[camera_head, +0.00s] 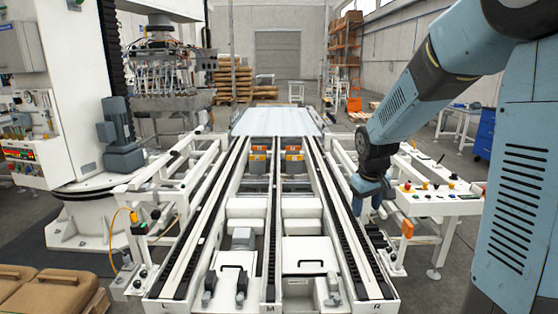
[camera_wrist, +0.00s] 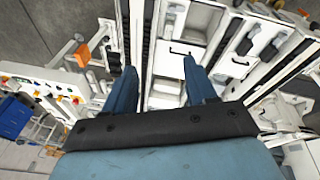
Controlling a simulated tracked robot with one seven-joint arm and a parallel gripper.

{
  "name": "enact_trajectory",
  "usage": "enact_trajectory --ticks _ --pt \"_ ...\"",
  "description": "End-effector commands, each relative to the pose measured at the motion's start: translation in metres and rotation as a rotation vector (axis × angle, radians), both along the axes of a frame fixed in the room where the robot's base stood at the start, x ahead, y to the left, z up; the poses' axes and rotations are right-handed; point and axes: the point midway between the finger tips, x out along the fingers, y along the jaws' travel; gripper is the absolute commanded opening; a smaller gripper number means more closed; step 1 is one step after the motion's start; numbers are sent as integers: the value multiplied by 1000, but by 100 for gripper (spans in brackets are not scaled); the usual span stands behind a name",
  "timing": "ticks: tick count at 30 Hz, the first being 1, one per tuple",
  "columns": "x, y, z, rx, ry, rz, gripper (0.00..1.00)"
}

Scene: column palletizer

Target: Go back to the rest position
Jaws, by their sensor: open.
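My gripper (camera_head: 372,200) hangs at the end of my blue arm, over the right side of the conveyor (camera_head: 272,190) in the head view. In the wrist view my gripper (camera_wrist: 160,88) shows two blue fingers spread apart with nothing between them. Below the fingers lie the conveyor's white frame and dark rails. The gripper looks to be above the conveyor's right rail; whether it touches anything cannot be told.
A control panel (camera_head: 440,195) with coloured buttons stands right of the conveyor, close to my arm. A white column machine (camera_head: 75,100) stands at left. Brown sacks (camera_head: 45,290) lie at lower left. Stacked pallets (camera_head: 232,80) and an orange shelf (camera_head: 346,45) are at the back.

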Motion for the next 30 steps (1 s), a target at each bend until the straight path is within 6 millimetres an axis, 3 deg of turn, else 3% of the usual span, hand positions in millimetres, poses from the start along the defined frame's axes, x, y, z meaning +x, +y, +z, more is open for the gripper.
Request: enact_trajectory --ticks 6,15,22,30 --pt "-47 1 47 20 -60 -65 56" --pt "-115 3 93 64 -132 -151 56" --pt "-168 5 115 107 -185 -209 56" --pt "-227 7 128 167 -241 -272 56"
